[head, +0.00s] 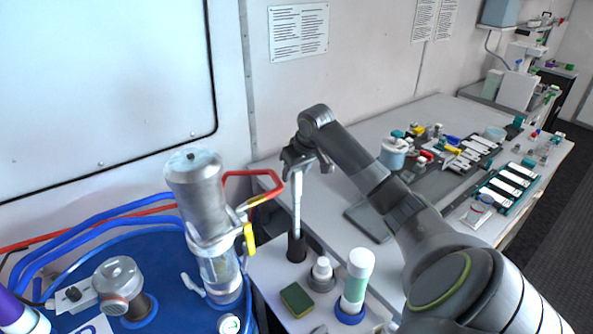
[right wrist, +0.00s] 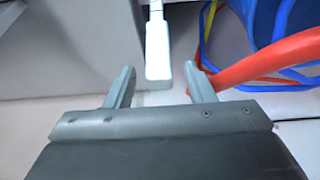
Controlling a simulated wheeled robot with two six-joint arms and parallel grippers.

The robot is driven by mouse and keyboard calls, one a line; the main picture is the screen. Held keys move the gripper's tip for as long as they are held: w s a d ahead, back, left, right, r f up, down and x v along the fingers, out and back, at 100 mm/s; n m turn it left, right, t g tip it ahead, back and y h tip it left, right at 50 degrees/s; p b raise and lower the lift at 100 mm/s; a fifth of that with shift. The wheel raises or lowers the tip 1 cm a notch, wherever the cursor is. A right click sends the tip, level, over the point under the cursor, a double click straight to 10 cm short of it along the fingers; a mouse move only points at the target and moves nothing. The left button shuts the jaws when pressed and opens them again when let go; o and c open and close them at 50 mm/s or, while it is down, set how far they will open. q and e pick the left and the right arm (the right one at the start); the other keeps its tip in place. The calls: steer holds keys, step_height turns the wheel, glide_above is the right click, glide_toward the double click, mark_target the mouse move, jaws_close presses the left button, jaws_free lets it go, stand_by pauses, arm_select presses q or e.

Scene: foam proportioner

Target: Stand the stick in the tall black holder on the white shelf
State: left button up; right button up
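The stick (head: 297,205) is slim and pale grey and stands upright on the white shelf (head: 262,262). Its lower end meets the top of the tall black holder (head: 296,248) and seems to be inside it. My right gripper (head: 299,162) is at the stick's upper end in the head view. In the right wrist view the fingers (right wrist: 160,85) are spread apart. The stick's white end (right wrist: 158,50) shows between the fingertips, with a gap on each side. My left gripper is not in view.
A metal-and-glass proportioner (head: 205,210) with a red handle (head: 255,180) is close on the left. A cluttered bench (head: 375,130) lies behind.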

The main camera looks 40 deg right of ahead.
steer(key=b+v, duration=0.5)
steer(key=v, duration=1.2)
steer(key=shift+s+r, duration=0.15)
steer(key=shift+a, duration=0.1)
stand_by(0.4)
